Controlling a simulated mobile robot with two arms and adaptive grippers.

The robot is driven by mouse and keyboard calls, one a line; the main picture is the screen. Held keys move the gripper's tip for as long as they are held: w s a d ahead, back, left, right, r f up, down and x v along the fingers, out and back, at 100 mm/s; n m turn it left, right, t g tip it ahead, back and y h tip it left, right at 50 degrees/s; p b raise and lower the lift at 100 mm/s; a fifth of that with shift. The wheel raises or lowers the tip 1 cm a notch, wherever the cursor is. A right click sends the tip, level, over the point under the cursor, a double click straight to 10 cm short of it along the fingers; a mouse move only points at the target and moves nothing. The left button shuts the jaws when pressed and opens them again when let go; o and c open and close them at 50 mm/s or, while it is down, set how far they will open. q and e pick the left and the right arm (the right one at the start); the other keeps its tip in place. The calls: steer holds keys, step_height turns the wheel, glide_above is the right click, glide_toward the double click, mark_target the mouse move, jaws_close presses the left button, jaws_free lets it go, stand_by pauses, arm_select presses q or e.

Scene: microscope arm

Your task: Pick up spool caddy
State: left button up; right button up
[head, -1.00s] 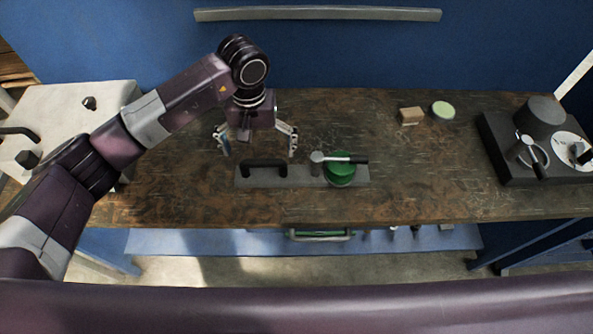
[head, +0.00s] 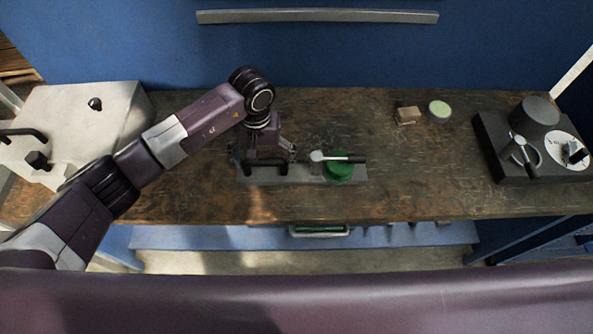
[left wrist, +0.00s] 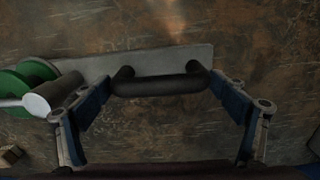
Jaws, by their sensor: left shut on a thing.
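The spool caddy (head: 301,174) is a flat grey plate on the wooden bench, with a black handle (head: 266,172) at its left end. A green spool (head: 339,173) and a grey post with a dark-ended lever sit at its right end. My left gripper (head: 264,160) is down at the handle and shut on it. In the left wrist view, the blue-padded fingers (left wrist: 162,100) stand at the two ends of the black handle (left wrist: 160,84). The plate (left wrist: 150,61) appears to rest on the bench. My right gripper is not in view.
A small tan block (head: 407,116) and a pale green round tin (head: 439,110) lie at the back right. A dark machine (head: 545,165) stands at the right, a white box-like machine (head: 70,120) at the left. The bench (head: 425,180) is clear right of the caddy.

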arm_select(q)
steer(key=c, duration=0.8)
steer(key=shift+w+d+r, duration=0.1)
steer(key=shift+c, duration=0.8)
steer(key=shift+r, duration=0.15)
steer(key=shift+w+r+b, duration=0.1)
steer(key=shift+r+b, duration=0.25)
steer(key=shift+r, duration=0.3)
step_height(320, 180, up, 18)
steer(key=b, duration=0.6)
steer(key=shift+r, duration=0.2)
